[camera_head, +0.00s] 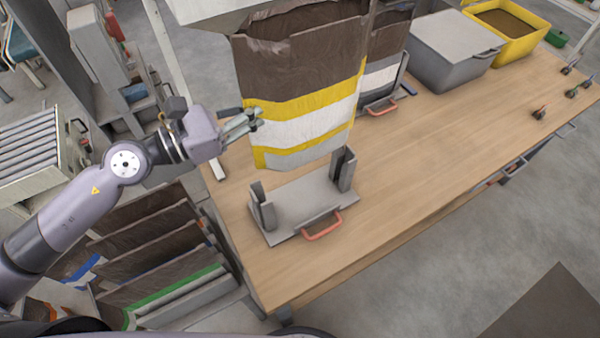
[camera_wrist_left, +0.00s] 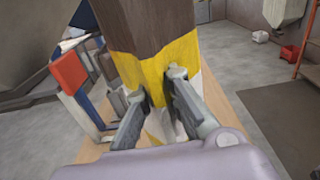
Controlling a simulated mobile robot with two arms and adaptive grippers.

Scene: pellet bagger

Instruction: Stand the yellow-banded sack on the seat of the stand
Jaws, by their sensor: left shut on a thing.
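The yellow-banded sack (camera_head: 308,112) is brown above with yellow and white bands, and its open mouth faces up near a grey metal spout. My left gripper (camera_head: 254,118) is shut on the sack's left side edge at the yellow band. In the left wrist view the gripper (camera_wrist_left: 158,100) has its fingers on both sides of the sack (camera_wrist_left: 150,72). The sack is upright, and its bottom appears to hang above the stand (camera_head: 302,203). The stand is a grey plate with upright brackets at both sides and a red handle at the front. My right gripper is not in view.
Another banded sack (camera_head: 383,75) stands in a similar holder behind. A grey bin (camera_head: 450,55) and a yellow tub (camera_head: 525,38) of pellets are at the back of the wooden table (camera_head: 420,170). A rack of folded sacks (camera_head: 150,250) is at lower left. The table's right part is mostly clear.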

